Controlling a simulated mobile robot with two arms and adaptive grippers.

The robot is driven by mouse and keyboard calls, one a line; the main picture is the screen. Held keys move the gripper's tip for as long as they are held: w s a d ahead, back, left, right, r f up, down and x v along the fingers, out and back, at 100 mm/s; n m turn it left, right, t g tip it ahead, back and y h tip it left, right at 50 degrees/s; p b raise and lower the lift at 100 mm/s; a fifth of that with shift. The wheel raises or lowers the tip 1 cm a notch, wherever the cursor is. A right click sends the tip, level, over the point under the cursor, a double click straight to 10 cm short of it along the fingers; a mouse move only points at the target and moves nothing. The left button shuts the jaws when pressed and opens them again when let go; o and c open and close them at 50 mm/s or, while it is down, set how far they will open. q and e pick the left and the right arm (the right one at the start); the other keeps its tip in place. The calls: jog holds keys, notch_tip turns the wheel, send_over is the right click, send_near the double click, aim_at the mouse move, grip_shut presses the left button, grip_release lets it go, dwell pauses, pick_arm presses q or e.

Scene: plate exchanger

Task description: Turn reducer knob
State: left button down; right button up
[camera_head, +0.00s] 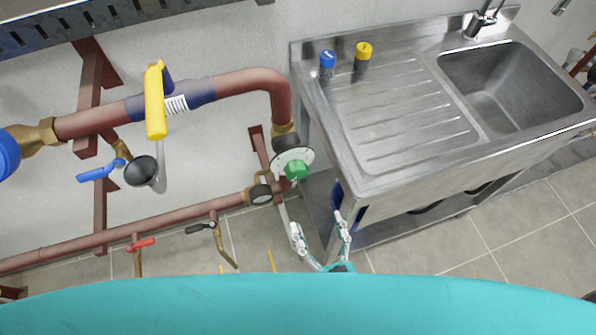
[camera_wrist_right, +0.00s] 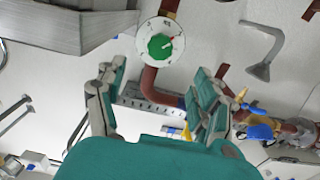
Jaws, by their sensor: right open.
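The reducer knob (camera_head: 296,170) is green and sits on a round white dial plate (camera_head: 291,156) at the lower end of the bent red-brown pipe. In the right wrist view the knob (camera_wrist_right: 159,46) is above centre on its white dial plate, with a small pale and red mark at its right. My right gripper (camera_head: 320,226) is open and empty, below and slightly right of the knob in the head view, apart from it. In the right wrist view its two fingers (camera_wrist_right: 164,82) stand wide apart below the knob. My left gripper is not in view.
A steel sink unit (camera_head: 400,125) stands right of the knob, its edge close to my right gripper. A blue cup (camera_head: 327,65) and a yellow-topped one (camera_head: 362,56) stand on it. Pipes with a yellow handle (camera_head: 155,100) and a red lever (camera_head: 140,244) lie left.

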aim_at(298, 176)
jog(key=p+x, duration=0.1)
jog(key=x, duration=1.1)
jog(key=shift+w+f, duration=0.1)
jog(key=shift+w, duration=0.2)
jog(key=c, duration=1.2)
jog(key=shift+o, duration=0.2)
